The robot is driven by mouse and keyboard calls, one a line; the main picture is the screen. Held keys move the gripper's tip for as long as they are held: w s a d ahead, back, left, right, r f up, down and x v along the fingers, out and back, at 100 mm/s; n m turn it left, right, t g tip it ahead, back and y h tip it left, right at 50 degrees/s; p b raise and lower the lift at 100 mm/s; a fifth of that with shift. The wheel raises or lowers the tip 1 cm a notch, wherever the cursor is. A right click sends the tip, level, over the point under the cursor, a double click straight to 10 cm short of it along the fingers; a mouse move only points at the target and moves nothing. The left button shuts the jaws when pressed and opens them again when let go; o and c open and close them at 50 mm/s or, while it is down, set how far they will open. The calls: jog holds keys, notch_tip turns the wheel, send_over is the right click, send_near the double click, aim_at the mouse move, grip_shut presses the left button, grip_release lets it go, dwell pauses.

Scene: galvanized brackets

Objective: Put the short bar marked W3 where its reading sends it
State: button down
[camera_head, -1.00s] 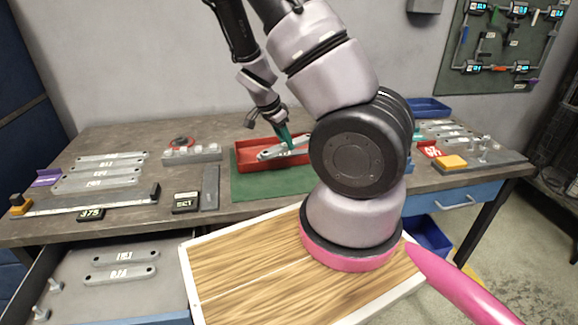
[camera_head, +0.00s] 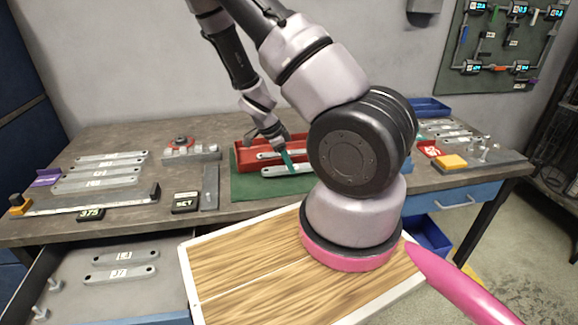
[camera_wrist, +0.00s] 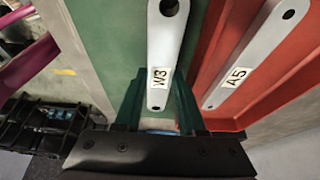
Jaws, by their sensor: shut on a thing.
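The short bar marked W3 (camera_wrist: 164,45) is a light grey metal bar with a hole at each end. It lies between my gripper's (camera_wrist: 158,112) teal fingers in the wrist view. In the head view the W3 bar (camera_head: 283,171) is over the green mat (camera_head: 245,186), in front of the red tray (camera_head: 241,150). My gripper (camera_head: 288,162) is shut on it. I cannot tell whether the bar touches the mat. A second bar marked A5 (camera_wrist: 240,65) lies in the red tray, beside W3.
A gauge with a display reading 375 (camera_head: 89,214) and a SET block (camera_head: 186,202) stand on the bench left of the mat. Labelled bars (camera_head: 108,170) lie at the left. An open drawer (camera_head: 70,262) holds two bars. A wooden-topped surface (camera_head: 240,265) is in front.

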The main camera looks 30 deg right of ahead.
jog(key=shift+f, duration=0.5)
jog(key=c, duration=0.8)
grip_release()
jog(key=shift+f, duration=0.1)
jog(key=shift+o, duration=0.2)
